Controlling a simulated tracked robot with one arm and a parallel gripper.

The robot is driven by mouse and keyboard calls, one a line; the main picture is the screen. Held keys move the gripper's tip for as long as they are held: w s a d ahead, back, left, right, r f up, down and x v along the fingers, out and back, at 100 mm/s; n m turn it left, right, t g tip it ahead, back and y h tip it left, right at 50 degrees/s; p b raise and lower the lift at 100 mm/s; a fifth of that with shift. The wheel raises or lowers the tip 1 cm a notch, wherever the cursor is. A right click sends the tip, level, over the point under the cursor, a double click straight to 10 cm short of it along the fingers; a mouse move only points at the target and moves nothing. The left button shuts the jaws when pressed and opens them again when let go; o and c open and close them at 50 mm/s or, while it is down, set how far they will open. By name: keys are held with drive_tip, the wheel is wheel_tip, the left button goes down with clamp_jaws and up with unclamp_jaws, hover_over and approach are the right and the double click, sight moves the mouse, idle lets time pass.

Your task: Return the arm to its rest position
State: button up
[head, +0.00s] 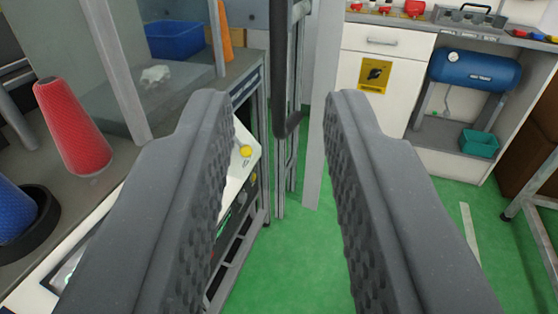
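My gripper (280,115) fills the foreground of the head view. Its two dark grey, ridged fingers are wide apart, with nothing between them but the background. Floor, a metal frame and a white cabinet show through the gap. The fingertips touch nothing that I can make out. The rest of my arm is not in view.
A grey bench (50,185) on the left holds a red cone (72,125) and a blue spool (15,212). A blue bin (175,40) stands behind glass. A dark upright post (287,70) stands ahead. A white cabinet (385,95) and blue tank (475,72) stand right. Green floor (300,260) is clear.

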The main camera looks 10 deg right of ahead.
drive_tip(key=w+a+r+n+g+y+p, duration=0.35)
drive_tip(key=a+r+p, duration=0.35)
drive_tip(key=r, duration=0.4)
drive_tip(key=s+d+r+p, duration=0.2)
drive_tip(key=d+r, duration=0.5)
drive_tip(key=r, duration=0.3)
drive_tip(key=s+d+r+m+t+p, duration=0.1)
drive_tip(key=d+r+p, duration=0.1)
drive_tip(key=d+r, duration=0.4)
wheel_tip(320, 180, up, 5)
drive_tip(key=shift+s+d+r+p, duration=0.15)
drive_tip(key=shift+s+d+p, duration=0.2)
drive_tip(key=shift+p, duration=0.05)
